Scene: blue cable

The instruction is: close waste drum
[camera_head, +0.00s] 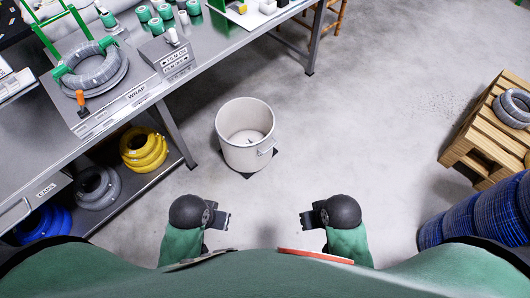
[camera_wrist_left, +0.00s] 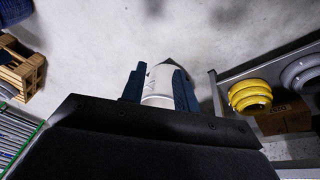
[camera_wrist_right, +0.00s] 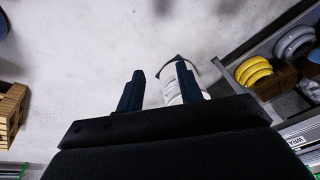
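The waste drum (camera_head: 231,153) is a pale grey-white cylinder standing on the floor ahead of me. Its top is open, and a small dark mark shows on its inner bottom. A handle or latch shows on its right side. No separate lid can be made out. My left gripper (camera_head: 228,221) is open and empty, nearer to me than the drum and apart from it. The left wrist view shows the drum (camera_wrist_left: 158,88) beyond its spread fingers. My right gripper (camera_head: 302,220) is also open and empty. The right wrist view shows the drum (camera_wrist_right: 172,92) partly hidden behind one finger.
A grey workbench (camera_head: 225,47) with a coiled grey hose (camera_head: 95,68) runs along the left. Its lower shelf holds yellow coils (camera_head: 143,150). A wooden pallet stack (camera_head: 485,135) and blue coils (camera_head: 465,218) stand at the right. The floor around the drum is mostly clear.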

